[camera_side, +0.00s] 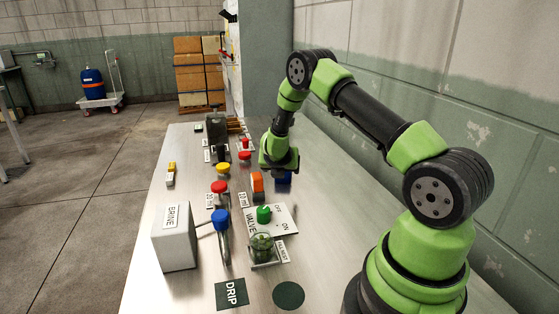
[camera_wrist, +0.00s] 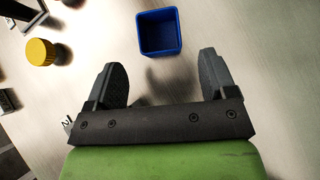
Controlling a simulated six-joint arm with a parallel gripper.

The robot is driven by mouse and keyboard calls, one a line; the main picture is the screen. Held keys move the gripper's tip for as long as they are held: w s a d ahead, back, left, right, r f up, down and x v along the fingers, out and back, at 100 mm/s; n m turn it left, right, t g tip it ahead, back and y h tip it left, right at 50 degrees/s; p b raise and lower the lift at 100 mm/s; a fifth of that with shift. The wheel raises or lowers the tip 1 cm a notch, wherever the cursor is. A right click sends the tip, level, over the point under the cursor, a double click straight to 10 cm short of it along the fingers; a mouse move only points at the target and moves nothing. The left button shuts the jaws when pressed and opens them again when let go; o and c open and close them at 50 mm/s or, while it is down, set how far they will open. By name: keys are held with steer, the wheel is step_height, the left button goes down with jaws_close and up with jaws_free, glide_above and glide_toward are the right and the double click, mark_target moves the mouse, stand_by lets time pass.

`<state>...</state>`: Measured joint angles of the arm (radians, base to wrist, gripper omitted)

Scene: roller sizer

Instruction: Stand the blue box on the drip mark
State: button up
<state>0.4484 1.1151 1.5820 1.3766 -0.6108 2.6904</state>
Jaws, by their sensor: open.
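The blue box (camera_wrist: 159,33) lies beyond my fingertips in the wrist view, between the lines of the two fingers and apart from both. It looks like a small open-topped square box. In the side view the blue box (camera_side: 284,180) is partly hidden behind my gripper (camera_side: 279,168). My gripper (camera_wrist: 161,66) is open, with nothing between its fingers. The drip mark (camera_side: 231,294) is a dark green square lettered DRIP, flat on the table's near end in the side view. It is bare.
A dark green round mark (camera_side: 288,295) lies beside the drip mark.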

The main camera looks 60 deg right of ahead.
steer(key=s+a+r+n+t+y, duration=0.2)
steer(key=a+r+n+t+y, duration=0.45)
steer(key=a+r+n, duration=1.55)
steer(key=s+a+r+n+g+y, duration=0.1)
steer(key=s+a+r+n+y, duration=0.1)
steer(key=s+n, duration=0.5)
steer(key=s+a+r+n+y, duration=0.2)
steer(key=s+a+r+n, duration=0.1)
steer(key=s+n, duration=0.4)
steer(key=a+n, duration=0.1)
steer(key=n, duration=0.2)
steer(key=shift+s+a+n+g, duration=0.35)
steer(key=shift+n, duration=0.05)
steer(key=shift+o, duration=0.5)
steer(key=s+n, duration=0.1)
steer(key=n, duration=0.1)
steer(key=s+n, duration=0.1)
steer(key=s, duration=0.1)
steer(key=s+f+n+g, duration=0.1)
steer(key=s+n, duration=0.1)
steer(key=shift+s+f+n, duration=0.1)
steer(key=shift+s+n, duration=0.05)
steer(key=shift+n, duration=0.15)
